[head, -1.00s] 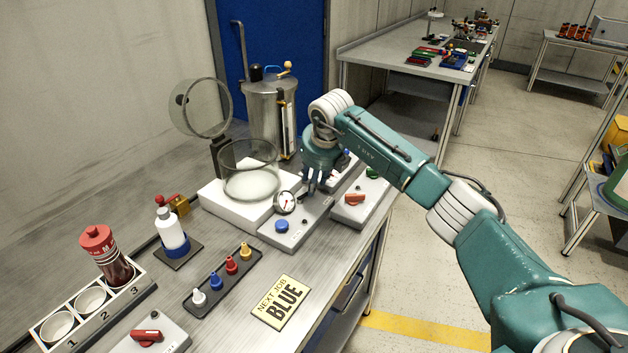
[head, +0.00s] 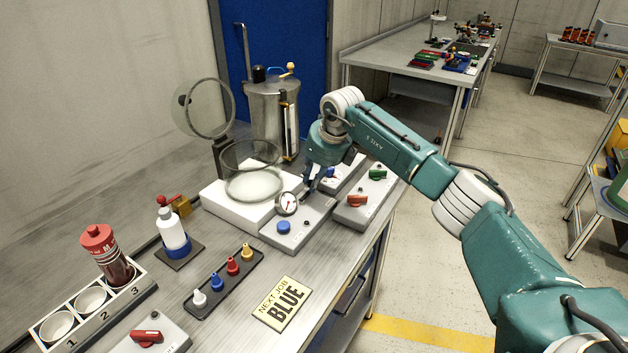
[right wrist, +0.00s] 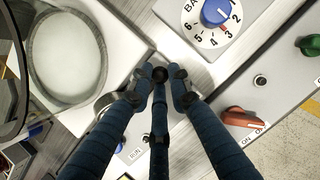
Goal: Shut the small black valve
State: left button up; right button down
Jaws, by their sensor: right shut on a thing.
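My right gripper (head: 310,187) is behind the round gauge (head: 287,203), low over the grey pump box (head: 313,222). In the right wrist view its blue fingers (right wrist: 160,88) come together with their dark tips close to each other, beside the clear glass vessel. A small black part (right wrist: 160,74) shows between the tips and seems to be the small black valve; the fingers are shut on it and hide most of it. How far the valve is turned cannot be seen. My left gripper is not in view.
The glass vessel (head: 250,182) on a white block (head: 212,196) stands left of the gripper. A red switch (head: 357,200), a green switch (head: 377,174) and a blue numbered dial (right wrist: 217,12) are close by. A steel drum (head: 262,112) stands behind. Free floor lies right.

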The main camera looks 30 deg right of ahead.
jog(key=c, duration=1.6)
grip_release()
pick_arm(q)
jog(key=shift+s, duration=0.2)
pick_arm(e)
jog(key=v, duration=1.2)
jog(key=shift+f, duration=0.1)
